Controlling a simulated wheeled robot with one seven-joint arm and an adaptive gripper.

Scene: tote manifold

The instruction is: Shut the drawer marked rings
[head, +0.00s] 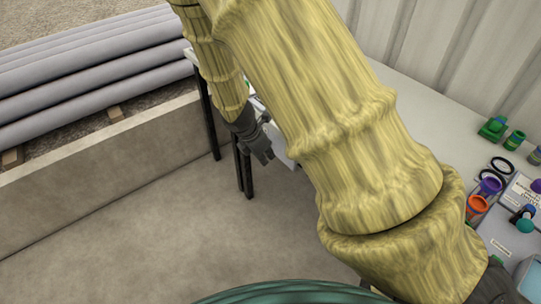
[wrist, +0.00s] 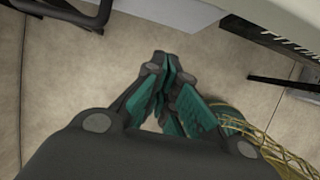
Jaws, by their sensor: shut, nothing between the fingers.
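My gripper (head: 262,152) hangs in front of the table's left end in the head view, its fingers pointing down and to the right. In the wrist view my gripper (wrist: 162,68) is shut and empty, with bare floor beyond its fingertips. A pale drawer-like part (head: 280,150) shows just right of it in the head view, mostly hidden by my arm. In the wrist view a pale panel (wrist: 165,12) and a dark bar-shaped handle (wrist: 88,18) are at the top, apart from the fingers. I cannot read a rings label, so I cannot tell which drawer it is.
The table (head: 420,98) holds a green fitting (head: 492,128), an orange cup (head: 477,205) and several other parts. A low concrete wall (head: 110,145) runs left. The floor (head: 170,235) is clear.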

